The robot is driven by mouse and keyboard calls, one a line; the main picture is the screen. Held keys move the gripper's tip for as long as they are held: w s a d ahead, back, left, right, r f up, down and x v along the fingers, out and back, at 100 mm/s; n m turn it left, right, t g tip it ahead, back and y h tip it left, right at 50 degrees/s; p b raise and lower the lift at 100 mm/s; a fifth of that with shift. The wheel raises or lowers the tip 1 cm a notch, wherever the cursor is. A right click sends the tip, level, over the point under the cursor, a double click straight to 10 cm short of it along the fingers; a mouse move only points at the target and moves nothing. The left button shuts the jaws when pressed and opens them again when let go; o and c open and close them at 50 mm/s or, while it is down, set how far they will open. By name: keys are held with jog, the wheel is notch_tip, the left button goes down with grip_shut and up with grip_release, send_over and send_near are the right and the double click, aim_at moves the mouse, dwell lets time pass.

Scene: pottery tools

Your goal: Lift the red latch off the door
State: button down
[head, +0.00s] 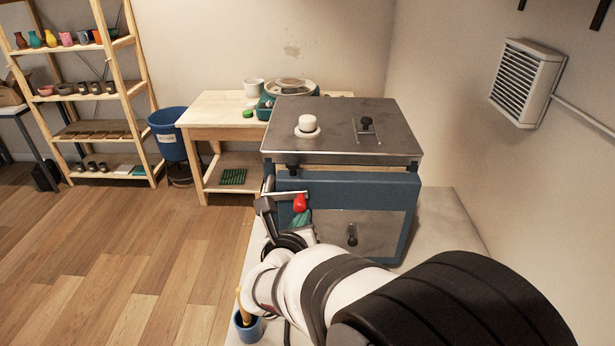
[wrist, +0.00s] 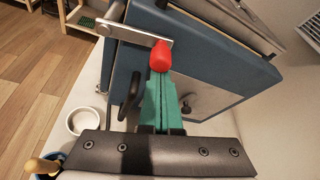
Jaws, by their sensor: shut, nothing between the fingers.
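The latch's red knob (head: 299,203) sits at the end of a metal bar (head: 284,194) on the upper left of the blue kiln's front. The red knob (wrist: 160,56) and the flat bar (wrist: 135,32) also show in the wrist view. The kiln door (head: 375,230) is a grey panel with a dark handle and looks closed. My gripper (head: 301,217) has teal fingers shut together with nothing between them. In the wrist view my gripper (wrist: 164,80) has its tips right at the underside of the knob; I cannot tell whether they touch it.
The kiln's grey lid (head: 345,140) carries a white knob and a black knob. A blue cup (head: 247,328) with a wooden-handled tool stands at the near left of the pale counter (head: 450,225). A white bowl (wrist: 84,121) is left of my gripper. Counter right of the kiln is clear.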

aim_at(295, 202)
jog(key=r+n+h, duration=0.1)
jog(key=r+n, duration=0.1)
jog(key=n, duration=0.1)
jog(key=shift+a+r+t+h, duration=0.2)
jog(key=shift+r+t+h, duration=0.1)
jog(key=shift+r+h, duration=0.1)
jog(key=shift+a+r+n+h, duration=0.25)
jog(key=shift+r+n, duration=0.15)
jog(key=shift+n, duration=0.1)
jog(key=shift+a+r+n+h, duration=0.15)
jog(key=shift+r+n+h, duration=0.1)
jog(key=shift+r+n, duration=0.2)
jog(key=a+r+n+t+h, duration=0.1)
jog(key=a+r+n, duration=0.1)
jog(key=a, duration=0.3)
jog(key=shift+r, duration=0.7)
jog(key=shift+a+n, duration=0.25)
